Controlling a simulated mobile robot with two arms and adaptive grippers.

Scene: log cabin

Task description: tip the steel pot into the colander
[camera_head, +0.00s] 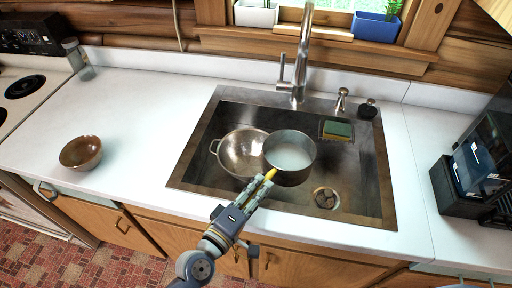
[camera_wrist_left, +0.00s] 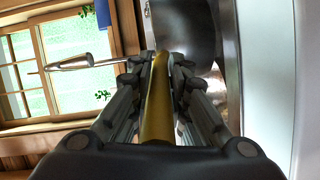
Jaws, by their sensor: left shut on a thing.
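The steel pot (camera_head: 291,172) is upright over the sink, with whitish contents visible inside. My left gripper (camera_head: 268,178) is shut on its yellow handle, which shows between the fingers in the left wrist view (camera_wrist_left: 157,100). The pot's dark steel side (camera_wrist_left: 185,28) shows beyond the fingers there. The colander (camera_head: 236,153) is a metal bowl with a loop handle, standing in the sink just left of the pot. The pot overlaps the colander's right edge in the head view. My right gripper is not in view.
The sink (camera_head: 345,190) has a faucet (camera_head: 300,75) behind it. A green and yellow sponge (camera_head: 338,130) lies at the sink's right back. A brown bowl (camera_head: 81,152) stands on the left counter. A dark appliance (camera_head: 470,175) stands at the right. The left counter is mostly clear.

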